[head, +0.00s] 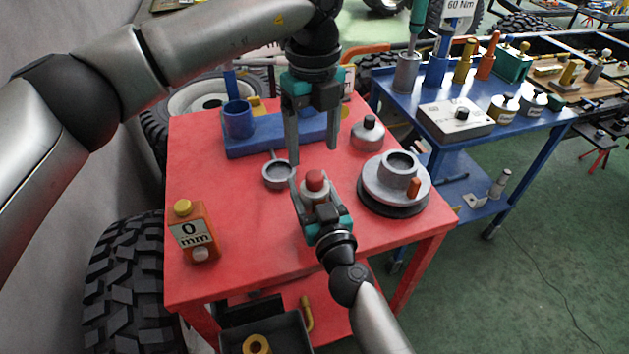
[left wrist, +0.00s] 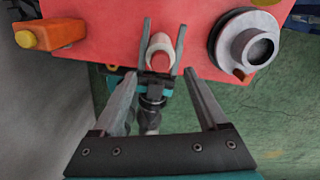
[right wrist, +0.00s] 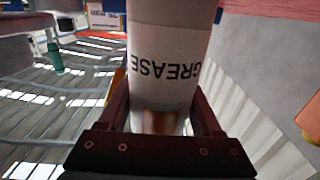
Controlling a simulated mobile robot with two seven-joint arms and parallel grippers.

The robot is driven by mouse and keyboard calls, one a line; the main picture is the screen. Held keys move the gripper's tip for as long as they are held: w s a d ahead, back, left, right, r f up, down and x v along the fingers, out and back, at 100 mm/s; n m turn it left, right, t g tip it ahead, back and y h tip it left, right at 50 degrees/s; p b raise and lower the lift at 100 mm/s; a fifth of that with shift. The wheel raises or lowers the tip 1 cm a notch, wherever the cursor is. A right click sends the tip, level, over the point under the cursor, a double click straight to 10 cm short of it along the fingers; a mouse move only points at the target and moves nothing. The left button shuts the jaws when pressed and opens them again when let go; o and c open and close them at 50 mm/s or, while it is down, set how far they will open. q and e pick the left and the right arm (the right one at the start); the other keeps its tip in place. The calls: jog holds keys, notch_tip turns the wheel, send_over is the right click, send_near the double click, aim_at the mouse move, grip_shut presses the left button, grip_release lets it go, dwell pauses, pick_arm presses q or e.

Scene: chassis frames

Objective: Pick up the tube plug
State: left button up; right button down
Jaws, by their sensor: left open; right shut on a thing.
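A white grease tube (right wrist: 165,60) with GREASE printed on it is held in my right gripper (head: 318,200); in the head view it points up with a red top (head: 316,180). I take this red top as the tube plug, but cannot be sure. The tube also shows in the left wrist view (left wrist: 160,45), between the right gripper's fingers. My left gripper (head: 312,155) is open and empty, pointing down just above and behind the red top, apart from it. In the left wrist view the tube lies beyond and between its fingers.
A blue cart (head: 540,125) stands at the right.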

aim_at(314, 174)
pick_arm(q)
jog(key=shift+f, duration=3.05)
grip_shut()
